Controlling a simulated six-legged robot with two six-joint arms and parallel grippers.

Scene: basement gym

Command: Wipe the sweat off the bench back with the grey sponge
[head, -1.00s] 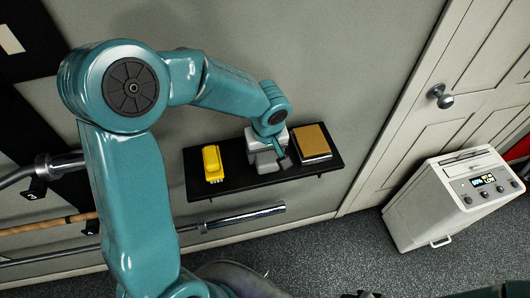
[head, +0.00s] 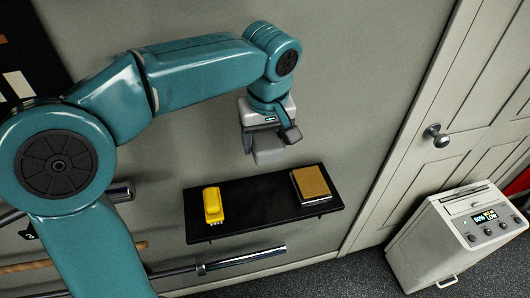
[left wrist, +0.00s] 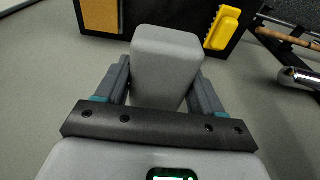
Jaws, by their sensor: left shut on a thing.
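My left gripper (head: 268,143) is in the air above and behind the black wall shelf, in front of the wall. It is shut on the grey sponge (head: 272,156), a pale grey block. In the left wrist view the sponge (left wrist: 165,65) sits between the two dark fingers and sticks out beyond them. The bench back and the sweat on it are not in view. My right gripper is not in view.
The black shelf (head: 254,205) holds a yellow object (head: 213,205) at its left and a brown-topped block (head: 311,183) at its right. Barbells (head: 240,258) are below. A white machine (head: 465,235) stands by the door (head: 455,160) at right.

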